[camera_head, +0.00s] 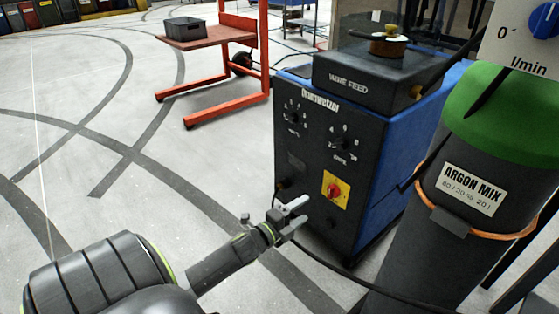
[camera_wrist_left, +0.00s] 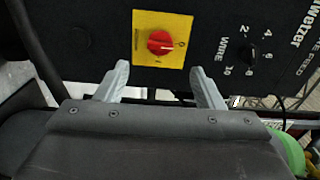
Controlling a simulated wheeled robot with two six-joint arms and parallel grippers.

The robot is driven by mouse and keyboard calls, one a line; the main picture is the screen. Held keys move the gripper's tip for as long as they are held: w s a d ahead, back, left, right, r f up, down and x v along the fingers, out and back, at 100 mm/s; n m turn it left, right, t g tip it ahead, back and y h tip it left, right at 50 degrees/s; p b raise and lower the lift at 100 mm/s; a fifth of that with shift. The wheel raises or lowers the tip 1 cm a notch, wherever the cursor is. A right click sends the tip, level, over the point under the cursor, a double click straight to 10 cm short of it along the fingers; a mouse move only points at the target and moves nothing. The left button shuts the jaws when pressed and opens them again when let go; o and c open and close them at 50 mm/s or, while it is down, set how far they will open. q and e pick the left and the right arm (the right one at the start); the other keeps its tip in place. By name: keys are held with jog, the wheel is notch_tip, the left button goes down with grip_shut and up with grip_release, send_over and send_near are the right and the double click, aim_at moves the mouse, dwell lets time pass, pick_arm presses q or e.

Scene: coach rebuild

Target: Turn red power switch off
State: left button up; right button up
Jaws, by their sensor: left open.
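The red power switch (camera_head: 334,190) is a red knob on a yellow square plate, low on the front of the dark welder (camera_head: 310,213). In the left wrist view the red switch (camera_wrist_left: 160,42) is near the top centre on its yellow plate (camera_wrist_left: 143,62). My left gripper (camera_head: 296,214) is open and empty, in front of the welder panel, just left of and below the switch. In the left wrist view its two fingers (camera_wrist_left: 160,84) are spread apart, with the switch beyond them and between their directions. No contact with the switch shows. My right gripper is not in view.
A grey gas cylinder (camera_head: 430,245) labelled ARGON MIX stands right of the welder. A black cable (camera_head: 330,268) runs below the panel. A red cart (camera_head: 222,70) with a grey bin stands behind. The floor on the left is clear.

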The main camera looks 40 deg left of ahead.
pick_arm(q)
jog(key=s+p, duration=0.2)
jog(key=s, duration=0.5)
jog(key=shift+s+a, duration=0.3)
jog(key=shift+s, duration=0.05)
